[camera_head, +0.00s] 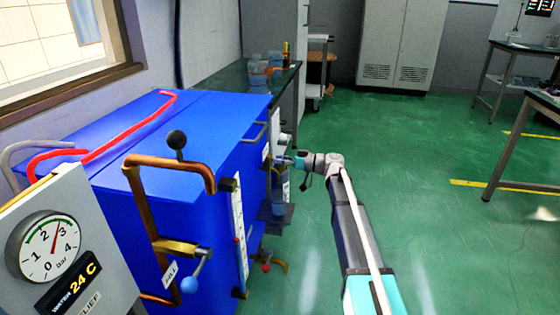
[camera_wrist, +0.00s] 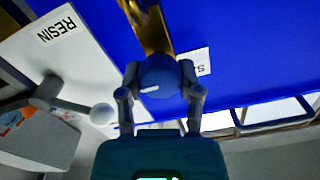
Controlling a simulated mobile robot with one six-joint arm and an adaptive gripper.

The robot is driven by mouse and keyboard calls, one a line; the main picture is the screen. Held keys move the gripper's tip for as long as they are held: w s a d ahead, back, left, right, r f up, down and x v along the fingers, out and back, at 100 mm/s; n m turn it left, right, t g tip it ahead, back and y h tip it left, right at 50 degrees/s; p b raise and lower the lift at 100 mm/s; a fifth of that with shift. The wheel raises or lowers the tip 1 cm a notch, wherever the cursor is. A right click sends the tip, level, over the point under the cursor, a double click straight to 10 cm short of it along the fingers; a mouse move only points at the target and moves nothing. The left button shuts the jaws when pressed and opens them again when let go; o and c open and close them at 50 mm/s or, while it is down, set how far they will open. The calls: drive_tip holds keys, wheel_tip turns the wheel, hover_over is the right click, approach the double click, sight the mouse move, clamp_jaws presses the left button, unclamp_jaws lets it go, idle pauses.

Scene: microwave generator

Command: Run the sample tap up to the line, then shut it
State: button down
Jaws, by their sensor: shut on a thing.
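In the wrist view my gripper (camera_wrist: 160,85) is shut on a round blue knob (camera_wrist: 158,72) with a short white mark. The knob is on a brass tap (camera_wrist: 150,25) on the blue cabinet, beside a partly hidden label (camera_wrist: 199,62) whose visible letters look like "SA". In the head view my gripper (camera_head: 299,161) reaches the far end of the cabinet's right side and mostly hides the knob. Below it a clear container (camera_head: 283,189) with bluish contents in its lower part stands over a dark ledge (camera_head: 275,216). Its line and exact level are too small to read.
The blue cabinet (camera_head: 195,130) carries a copper pipe with a blue-balled fill valve (camera_head: 189,284), a sight tube (camera_head: 239,225) and a red-knobbed tap (camera_head: 266,268). A "RESIN" panel (camera_wrist: 85,60) is close to my gripper. Green floor (camera_head: 440,220) is clear to the right.

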drive_tip(key=shift+m, duration=0.3)
drive_tip(key=shift+c, duration=1.3)
unclamp_jaws()
drive_tip(key=s+d, duration=0.2)
drive_tip(key=d, duration=0.9)
drive_tip(key=shift+s+d, duration=0.15)
drive_tip(key=shift+d, duration=0.2)
